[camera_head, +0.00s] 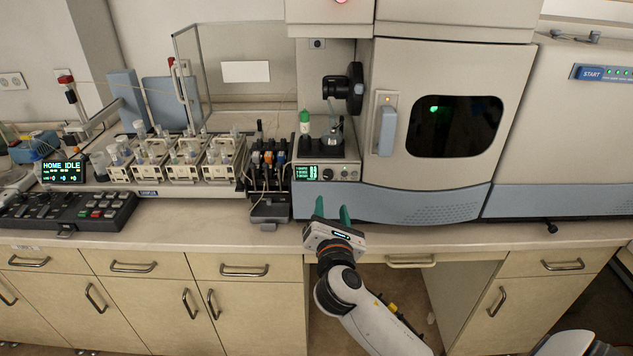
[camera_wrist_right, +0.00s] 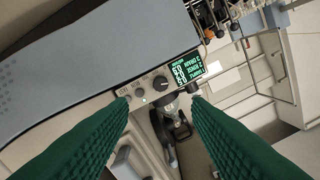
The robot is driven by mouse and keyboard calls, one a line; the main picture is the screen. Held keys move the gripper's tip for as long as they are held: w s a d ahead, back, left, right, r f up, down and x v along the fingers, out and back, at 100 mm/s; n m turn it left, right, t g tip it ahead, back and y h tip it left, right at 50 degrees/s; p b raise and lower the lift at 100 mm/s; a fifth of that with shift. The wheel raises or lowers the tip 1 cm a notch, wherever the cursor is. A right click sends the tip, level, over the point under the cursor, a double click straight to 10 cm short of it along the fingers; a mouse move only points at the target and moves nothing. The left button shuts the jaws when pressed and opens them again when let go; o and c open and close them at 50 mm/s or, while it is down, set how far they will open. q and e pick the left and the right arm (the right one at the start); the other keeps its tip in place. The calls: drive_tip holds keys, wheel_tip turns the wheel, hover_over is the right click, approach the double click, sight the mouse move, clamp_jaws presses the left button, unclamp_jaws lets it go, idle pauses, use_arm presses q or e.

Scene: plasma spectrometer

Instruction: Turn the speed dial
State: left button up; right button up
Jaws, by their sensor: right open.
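The speed dial is a round dark knob (camera_head: 328,174) on the small control panel, just right of a green-lit display (camera_head: 306,172). In the right wrist view the dial (camera_wrist_right: 160,83) appears between the fingertips and beyond them, beside the display (camera_wrist_right: 187,70). My right gripper (camera_head: 332,209) is open and empty, its green fingers pointing at the panel from below and in front. In the right wrist view the two fingers (camera_wrist_right: 160,103) are spread wide, apart from the dial. Which label belongs to the dial is too small to read. My left gripper is not in view.
The blue-grey cabinet base (camera_head: 420,204) lies to the right. The counter's front edge is clear nearby.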

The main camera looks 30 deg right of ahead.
sight(328, 177)
drive_tip(key=p+x, duration=0.1)
drive_tip(key=x, duration=0.9)
drive_tip(key=shift+w+d, duration=0.1)
drive_tip(key=shift+w, duration=0.05)
clamp_jaws()
drive_tip(key=shift+m, duration=0.5)
drive_tip(key=m, duration=0.2)
drive_tip(key=shift+f+m+b, duration=0.1)
drive_tip(key=shift+m+b, duration=0.2)
drive_tip(key=shift+b, duration=0.05)
drive_tip(key=shift+m+b, duration=0.6)
drive_tip(key=shift+m, duration=1.3)
